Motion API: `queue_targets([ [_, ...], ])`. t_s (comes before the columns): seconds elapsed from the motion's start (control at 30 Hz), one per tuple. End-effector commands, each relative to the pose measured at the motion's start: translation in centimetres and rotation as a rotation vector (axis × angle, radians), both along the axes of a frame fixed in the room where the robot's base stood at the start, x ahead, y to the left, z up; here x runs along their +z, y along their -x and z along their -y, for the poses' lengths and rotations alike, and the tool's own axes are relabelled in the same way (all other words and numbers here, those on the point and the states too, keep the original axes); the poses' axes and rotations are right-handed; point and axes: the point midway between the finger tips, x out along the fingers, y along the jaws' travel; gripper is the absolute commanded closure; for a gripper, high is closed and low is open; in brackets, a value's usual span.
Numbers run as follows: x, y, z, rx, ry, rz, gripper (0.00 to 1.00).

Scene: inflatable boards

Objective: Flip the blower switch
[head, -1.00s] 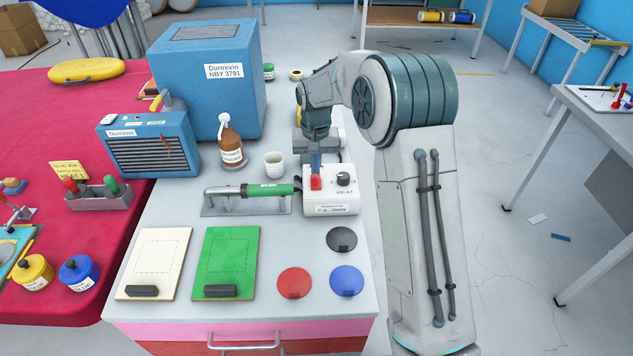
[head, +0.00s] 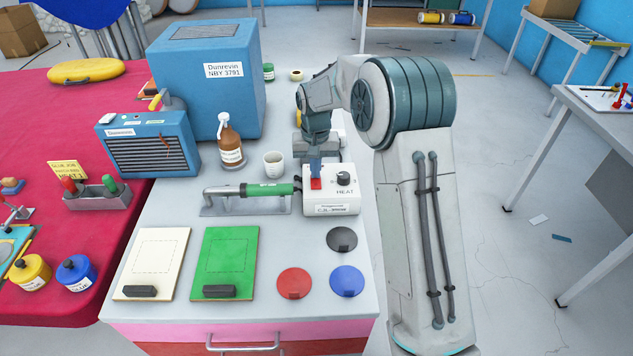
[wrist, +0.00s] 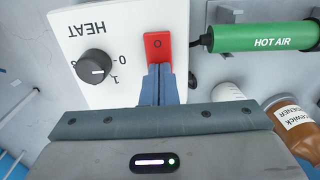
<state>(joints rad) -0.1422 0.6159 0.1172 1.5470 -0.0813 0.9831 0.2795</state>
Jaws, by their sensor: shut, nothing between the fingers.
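The blower's control box (head: 345,201) is white, with a red rocker switch (head: 316,184) and a black HEAT knob (head: 343,179) on its top. My gripper (head: 315,171) is shut and empty, pointing down at the switch. In the wrist view its blue fingertips (wrist: 160,72) overlap the near end of the switch; I cannot tell whether they press on it. The green HOT AIR blower handle (head: 268,189) lies in its metal rest to the left of the box.
A white cup (head: 273,164) and a brown bottle (head: 231,146) stand behind the blower. A large blue box (head: 200,100) is farther back. Green (head: 223,258) and cream boards (head: 156,258) and several coloured discs lie on the table's front part.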

Motion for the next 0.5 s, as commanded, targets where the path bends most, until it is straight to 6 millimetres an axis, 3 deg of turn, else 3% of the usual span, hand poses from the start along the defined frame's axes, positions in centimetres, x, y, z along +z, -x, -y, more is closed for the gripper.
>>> queue_targets([
  [0.27, 0.1, 0.0, 0.0, 0.0, 0.0, -0.001, 1.0],
  [0.5, 2.0, 0.0, 0.0, 0.0, 0.0, 0.0, 1.0],
])
